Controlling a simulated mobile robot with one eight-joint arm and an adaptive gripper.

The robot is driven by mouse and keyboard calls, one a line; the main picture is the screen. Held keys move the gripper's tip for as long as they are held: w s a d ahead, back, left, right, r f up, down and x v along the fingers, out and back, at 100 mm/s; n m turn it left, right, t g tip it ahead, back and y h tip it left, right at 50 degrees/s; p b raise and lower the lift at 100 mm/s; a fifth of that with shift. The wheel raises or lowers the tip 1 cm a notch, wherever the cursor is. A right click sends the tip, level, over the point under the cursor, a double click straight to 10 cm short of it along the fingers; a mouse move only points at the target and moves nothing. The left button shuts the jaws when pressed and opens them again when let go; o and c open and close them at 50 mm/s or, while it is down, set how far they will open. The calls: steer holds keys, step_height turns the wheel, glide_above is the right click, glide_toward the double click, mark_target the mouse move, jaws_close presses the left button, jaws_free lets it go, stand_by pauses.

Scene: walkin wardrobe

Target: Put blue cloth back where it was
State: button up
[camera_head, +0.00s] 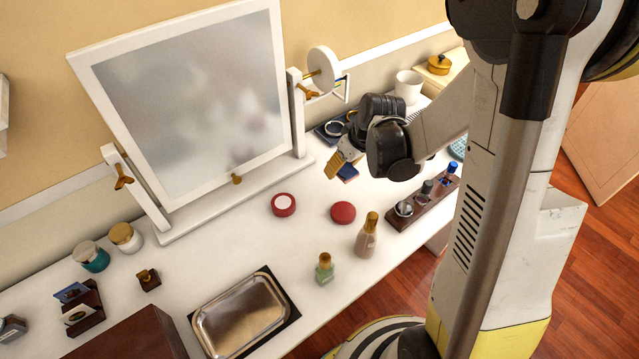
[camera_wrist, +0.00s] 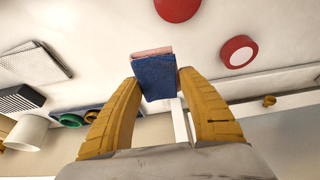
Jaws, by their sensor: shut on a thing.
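The blue cloth (camera_wrist: 155,78) is a small folded block with a pinkish edge. In the wrist view it sits between the yellow fingertips of my gripper (camera_wrist: 158,86), which is shut on it. In the head view my gripper (camera_head: 340,166) hangs over the back right of the white dressing table (camera_head: 215,248), right of the mirror. The blue cloth (camera_head: 348,173) shows only partly there, just behind the fingers. I cannot tell how high it is above the tabletop.
A mirror (camera_head: 200,95) stands on the left. A red-rimmed round tin (camera_head: 284,204) and a red disc (camera_head: 343,212) lie in front of my gripper. A wooden bottle rack (camera_head: 420,208) stands at the right edge, a white cup (camera_head: 408,86) behind. The table's middle has clear patches.

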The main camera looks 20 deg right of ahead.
steer(key=b, duration=0.2)
glide_above(313, 186)
steer(key=f, duration=0.2)
steer(key=s+f, duration=0.1)
steer(key=f, duration=0.1)
steer(key=shift+d+f, duration=0.2)
step_height(313, 186, down, 4)
steer(key=b, duration=0.3)
steer(key=shift+w+f, duration=0.1)
steer(key=o, duration=1.3)
